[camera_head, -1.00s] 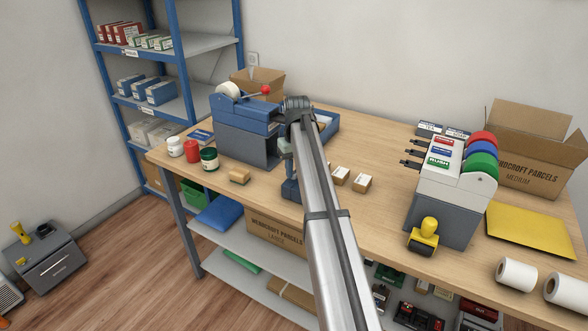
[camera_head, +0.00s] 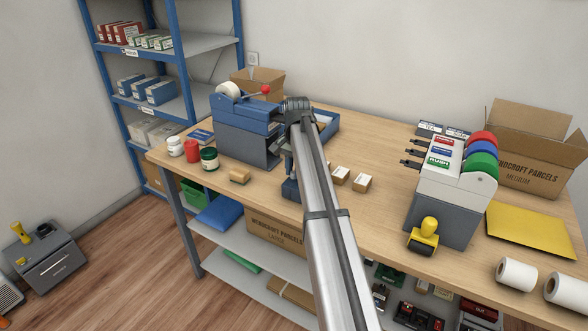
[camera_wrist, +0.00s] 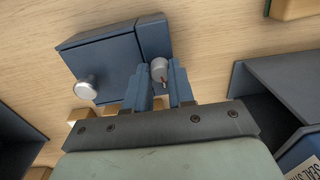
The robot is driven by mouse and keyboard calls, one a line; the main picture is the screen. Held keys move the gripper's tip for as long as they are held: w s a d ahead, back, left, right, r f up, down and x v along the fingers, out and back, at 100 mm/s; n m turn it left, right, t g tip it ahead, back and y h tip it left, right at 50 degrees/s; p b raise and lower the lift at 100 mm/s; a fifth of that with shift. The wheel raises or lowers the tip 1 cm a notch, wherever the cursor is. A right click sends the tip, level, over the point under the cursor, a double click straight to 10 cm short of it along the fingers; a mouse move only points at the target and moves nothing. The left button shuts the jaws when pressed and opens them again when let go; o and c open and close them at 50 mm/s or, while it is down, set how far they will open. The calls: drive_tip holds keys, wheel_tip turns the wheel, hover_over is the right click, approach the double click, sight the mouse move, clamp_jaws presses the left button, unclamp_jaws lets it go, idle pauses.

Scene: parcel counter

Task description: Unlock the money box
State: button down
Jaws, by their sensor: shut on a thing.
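The money box is a small blue-grey box (camera_wrist: 105,55) with a silver knob (camera_wrist: 85,90) on its face, in the wrist view. In the head view its blue side (camera_head: 291,190) shows on the counter beside my arm, which covers much of it. My gripper (camera_wrist: 160,88) is at the box's right-hand part, its two fingers close together on either side of a small round silver lock piece (camera_wrist: 158,66) with a thin reddish mark. The gripper is shut on this piece. The exact contact is partly hidden. In the head view the fingertips are hard to make out.
A blue and grey machine (camera_head: 246,135) stands close left of my arm. Small cartons (camera_head: 361,183) lie just right. A grey dispenser with coloured rolls (camera_head: 445,195) stands farther right. Jars (camera_head: 209,158) and a tan block (camera_head: 240,176) sit at the left. Bare counter (camera_head: 385,225) lies between.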

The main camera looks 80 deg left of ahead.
drive_tip(key=shift+m, duration=1.1)
drive_tip(key=c, duration=1)
unclamp_jaws()
drive_tip(key=shift+o, duration=0.2)
wheel_tip(320, 180, up, 14)
drive_tip(key=shift+w+d, duration=0.2)
drive_tip(key=shift+d, duration=0.05)
drive_tip(key=shift+f, duration=0.1)
